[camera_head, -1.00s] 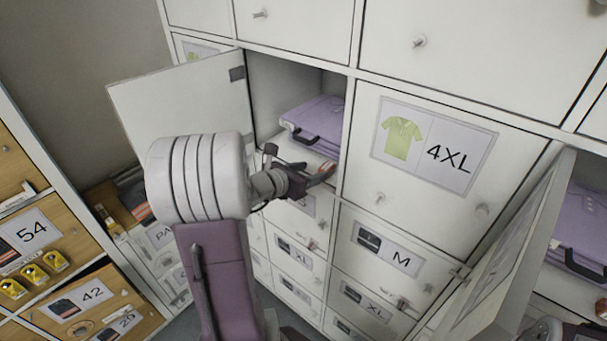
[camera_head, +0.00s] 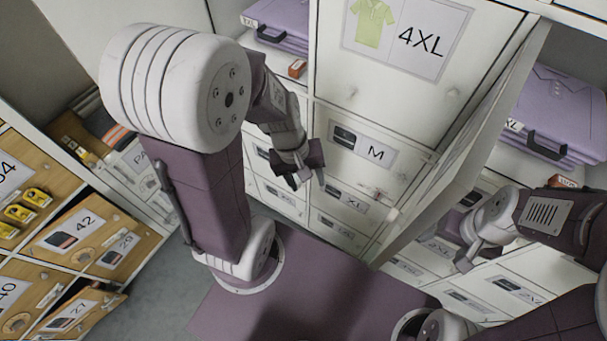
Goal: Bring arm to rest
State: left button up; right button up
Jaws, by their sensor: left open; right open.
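My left gripper (camera_head: 306,181) hangs in front of the lower lockers, pointing down, open and with nothing seen between its fingers. It is below and apart from the open compartment that holds a purple folded garment pack (camera_head: 279,22). My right gripper (camera_head: 470,246) is at the right, in front of the lower right lockers, below another open compartment with a purple pack (camera_head: 560,110). It is open, and I see nothing held in it.
An open locker door (camera_head: 470,140) stands out between my two arms. The closed 4XL locker (camera_head: 385,85) is in the middle. Wooden drawers (camera_head: 60,235) with yellow items line the left. Grey floor (camera_head: 160,295) shows at lower left.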

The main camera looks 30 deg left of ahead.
pick_arm(q)
jog(key=m, duration=0.2)
jog(key=m+y, duration=0.1)
jog(key=m, duration=0.3)
jog(key=shift+a+f+m+y, duration=0.25)
jog(key=shift+a+m+y, duration=0.05)
jog(key=shift+a+y, duration=0.1)
